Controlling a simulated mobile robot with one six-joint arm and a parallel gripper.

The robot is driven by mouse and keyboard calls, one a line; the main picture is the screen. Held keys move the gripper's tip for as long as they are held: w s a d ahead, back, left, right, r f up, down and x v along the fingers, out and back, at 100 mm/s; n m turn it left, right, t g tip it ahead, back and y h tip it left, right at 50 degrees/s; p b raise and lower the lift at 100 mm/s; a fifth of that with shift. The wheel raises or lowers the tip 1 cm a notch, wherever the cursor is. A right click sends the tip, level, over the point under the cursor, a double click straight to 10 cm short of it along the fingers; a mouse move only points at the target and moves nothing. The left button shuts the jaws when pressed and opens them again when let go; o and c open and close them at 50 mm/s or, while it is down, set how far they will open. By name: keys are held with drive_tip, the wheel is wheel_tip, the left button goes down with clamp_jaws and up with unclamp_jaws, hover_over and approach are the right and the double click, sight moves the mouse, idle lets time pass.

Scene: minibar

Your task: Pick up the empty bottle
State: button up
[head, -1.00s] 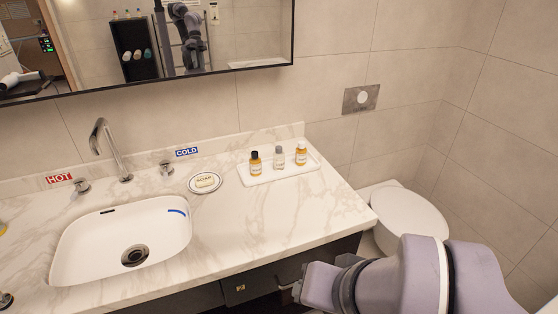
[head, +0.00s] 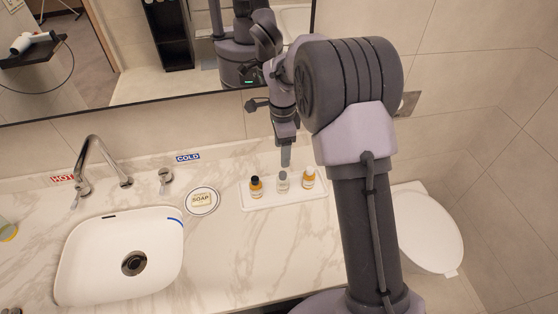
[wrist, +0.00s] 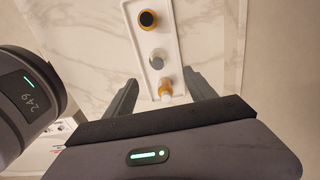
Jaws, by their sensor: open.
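The clear, empty-looking bottle with a grey cap (head: 283,181) stands upright in the middle of a row of three on a white tray (head: 262,205). It also shows in the wrist view (wrist: 157,59). On its left in the head view is an amber bottle with a black cap (head: 256,188); on its right is an amber bottle with a white cap (head: 308,179). My gripper (head: 286,158) points down above the row, near the middle bottle. In the wrist view my gripper (wrist: 160,77) is open and empty, its fingers spread either side of the row's near end.
A soap dish (head: 202,201) lies left of the tray, with a sink (head: 95,260) and taps beyond it. A mirror's lower edge (head: 130,103) is behind the arm. A white toilet (head: 430,228) is at the right.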

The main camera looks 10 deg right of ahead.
sight(282, 173)
drive_tip(key=f, duration=0.3)
drive_tip(key=f+b, duration=0.1)
drive_tip(key=f, duration=0.2)
drive_tip(key=f+b, duration=0.1)
drive_tip(key=f, duration=0.3)
drive_tip(key=shift+s+a, duration=0.1)
drive_tip(key=shift+s, duration=0.15)
drive_tip(key=f+b, duration=0.1)
drive_tip(key=f, duration=0.4)
drive_tip(key=shift+d+f+b, duration=0.2)
drive_tip(key=shift+b, duration=0.15)
drive_tip(key=shift+r, duration=0.1)
drive_tip(key=c, duration=1.4)
